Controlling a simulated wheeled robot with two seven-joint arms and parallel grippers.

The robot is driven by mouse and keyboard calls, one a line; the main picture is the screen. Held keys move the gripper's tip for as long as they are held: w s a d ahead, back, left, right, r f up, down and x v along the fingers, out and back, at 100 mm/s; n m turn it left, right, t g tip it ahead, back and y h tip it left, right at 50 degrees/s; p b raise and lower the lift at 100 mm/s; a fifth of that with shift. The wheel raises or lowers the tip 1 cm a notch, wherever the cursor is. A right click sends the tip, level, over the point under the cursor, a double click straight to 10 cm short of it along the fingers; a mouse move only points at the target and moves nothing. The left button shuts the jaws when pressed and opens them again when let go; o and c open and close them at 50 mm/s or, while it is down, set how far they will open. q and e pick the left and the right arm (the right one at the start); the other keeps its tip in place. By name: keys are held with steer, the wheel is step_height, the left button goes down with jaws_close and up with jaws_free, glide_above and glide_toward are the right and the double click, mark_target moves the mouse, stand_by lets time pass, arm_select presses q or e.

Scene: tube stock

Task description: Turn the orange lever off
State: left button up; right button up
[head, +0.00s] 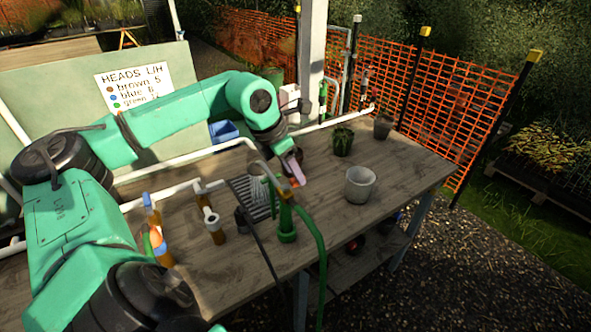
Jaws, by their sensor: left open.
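A small orange-red piece, which looks like the orange lever (294,183), shows at the tip of my left gripper, by the top of a green standpipe (286,222) with a green hose. Its angle is too small to tell. My left gripper (290,168) is open and reaches down from above, close over this piece. I cannot tell whether they touch. The jaws partly cover the lever. My right gripper is not in view.
The wooden bench (405,172) holds a grey pot (360,184), a potted plant (343,140), and a dark slatted tray (245,190). The bench's front right is clear.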

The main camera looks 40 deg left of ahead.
arm_select(q)
steer(key=shift+d+x, duration=0.2)
steer(key=shift+x, duration=0.75)
jaws_close()
steer(key=shift+m, duration=0.4)
steer(key=shift+s+d+m+h, duration=0.15)
steer(key=shift+m+h, duration=0.25)
steer(key=shift+m, duration=0.4)
steer(key=s+m+g+p, duration=0.1)
steer(key=m, duration=0.4)
steer(key=s+d+m+g+h+p, duration=0.1)
steer(key=m+g, duration=0.1)
steer(key=m, duration=0.3)
steer(key=s+m+g+h+p, duration=0.1)
steer(key=m+g, duration=0.1)
steer(key=m, duration=0.3)
steer(key=shift+s+d+r, duration=0.1)
steer(key=shift+s+d, duration=0.1)
steer(key=shift+d, duration=0.05)
steer(key=shift+m+g, duration=0.3)
steer(key=shift+m, duration=0.1)
